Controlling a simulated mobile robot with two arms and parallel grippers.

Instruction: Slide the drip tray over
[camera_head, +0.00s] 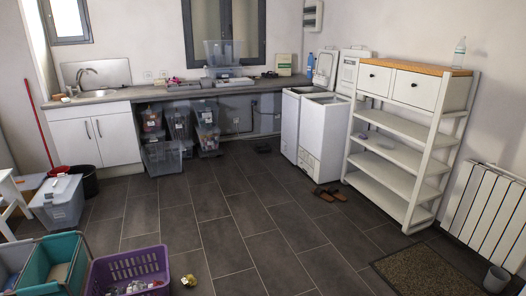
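I cannot pick out the drip tray with certainty. A small dark flat item (262,148) lies on the floor left of the toploaders, too small to identify. Two white toploaders stand side by side against the back wall, left of the shelf unit. The nearer one (319,141) hides much of the farther one (289,120). Their lids (347,73) appear raised. Neither of my grippers is in view.
A white shelf unit (398,190) stands right of the toploaders, with brown sandals (330,193) on the floor before it. A purple basket (128,270), a teal crate (52,262) and a lidded grey bin (60,205) crowd the left. The middle tiled floor (225,210) is clear.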

